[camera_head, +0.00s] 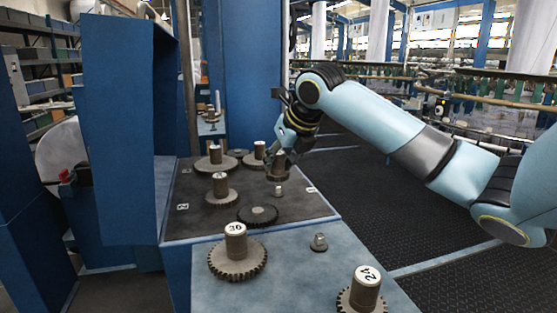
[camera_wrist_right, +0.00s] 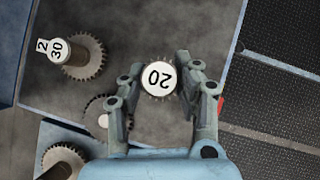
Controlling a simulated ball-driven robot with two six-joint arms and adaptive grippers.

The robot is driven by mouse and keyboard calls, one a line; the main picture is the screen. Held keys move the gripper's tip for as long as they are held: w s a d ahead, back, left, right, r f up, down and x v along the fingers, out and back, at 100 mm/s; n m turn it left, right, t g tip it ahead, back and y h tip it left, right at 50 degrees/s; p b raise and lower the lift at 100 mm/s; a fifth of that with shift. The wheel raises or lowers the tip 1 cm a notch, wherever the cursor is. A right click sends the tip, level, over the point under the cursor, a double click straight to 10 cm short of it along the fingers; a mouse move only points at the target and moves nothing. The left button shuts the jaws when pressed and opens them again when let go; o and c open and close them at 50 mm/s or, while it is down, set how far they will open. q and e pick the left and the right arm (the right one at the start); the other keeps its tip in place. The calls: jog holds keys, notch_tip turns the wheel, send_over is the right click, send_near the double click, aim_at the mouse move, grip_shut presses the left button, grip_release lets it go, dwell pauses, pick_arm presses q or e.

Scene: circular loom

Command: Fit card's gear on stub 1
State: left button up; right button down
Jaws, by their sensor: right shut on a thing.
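My right gripper (camera_head: 288,155) is shut on a gear with a tall hub (camera_head: 279,165), low over the dark plate. In the wrist view the gear's white cap (camera_wrist_right: 158,78) reads 20 and sits between the fingertips of my right gripper (camera_wrist_right: 168,82). A small post (camera_head: 279,191) stands just in front of the held gear, near a label reading 1 (camera_head: 310,190). I cannot tell whether the held gear touches the plate or a stub below it. No card is clearly readable. My left gripper is out of view.
A flat dark gear (camera_head: 258,216) and other hubbed gears (camera_head: 220,190) sit on the plate, with a label 2 (camera_head: 183,206). A blue column (camera_head: 130,130) rises at left.

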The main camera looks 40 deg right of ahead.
aim_at(282, 169)
jog(key=shift+f, duration=0.15)
jog(key=shift+f, duration=0.9)
jog(key=shift+f+b, duration=0.3)
dwell(0.3)
jog(key=shift+f, duration=0.4)
jog(key=c, duration=0.9)
grip_release()
jog(key=shift+f, duration=0.1)
